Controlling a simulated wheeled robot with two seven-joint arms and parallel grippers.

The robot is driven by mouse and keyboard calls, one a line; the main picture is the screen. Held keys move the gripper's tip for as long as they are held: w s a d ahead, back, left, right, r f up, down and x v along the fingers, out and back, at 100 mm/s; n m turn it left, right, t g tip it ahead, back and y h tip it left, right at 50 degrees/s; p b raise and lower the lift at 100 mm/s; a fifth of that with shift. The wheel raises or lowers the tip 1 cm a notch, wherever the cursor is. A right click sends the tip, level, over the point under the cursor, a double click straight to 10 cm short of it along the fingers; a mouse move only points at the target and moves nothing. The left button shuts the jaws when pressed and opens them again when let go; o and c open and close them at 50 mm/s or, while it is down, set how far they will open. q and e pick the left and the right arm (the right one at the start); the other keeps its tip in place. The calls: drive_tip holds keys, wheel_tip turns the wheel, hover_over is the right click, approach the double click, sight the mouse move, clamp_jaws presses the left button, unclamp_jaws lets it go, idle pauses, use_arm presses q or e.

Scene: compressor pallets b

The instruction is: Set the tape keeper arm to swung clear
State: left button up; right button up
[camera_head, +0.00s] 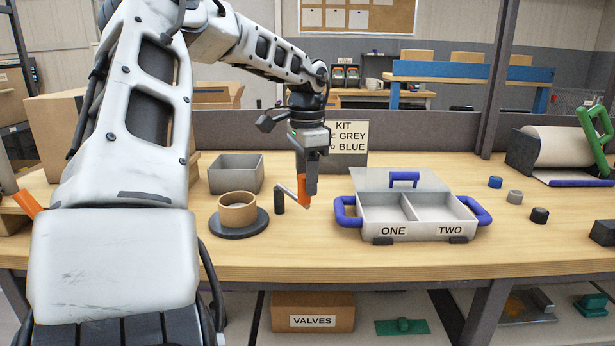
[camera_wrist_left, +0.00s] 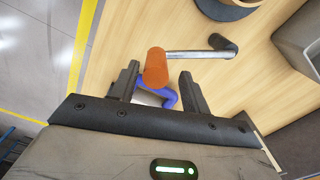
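The tape keeper arm is a silver rod (camera_wrist_left: 192,55) with an orange grip (camera_wrist_left: 155,68), mounted on a short dark post (camera_head: 279,200). The rod points right, away from the tape roll (camera_head: 238,208) on its dark round base (camera_head: 240,226). My left gripper (camera_head: 308,182) points down at the orange grip in the head view. In the left wrist view, its two fingers (camera_wrist_left: 159,74) are apart, with the grip between their tips and a gap showing on each side. Contact cannot be seen. My right gripper is not in view.
A grey open bin (camera_head: 236,173) stands behind the tape roll. A two-compartment case (camera_head: 412,232) with blue handles sits just right of my gripper. Small blue, grey and dark caps (camera_head: 515,197) lie farther right. The front bench strip is clear.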

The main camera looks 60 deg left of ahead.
use_arm(q)
drive_tip(key=shift+d, duration=0.1)
wheel_tip(320, 180, up, 16)
drive_tip(key=p, duration=0.2)
idle(0.3)
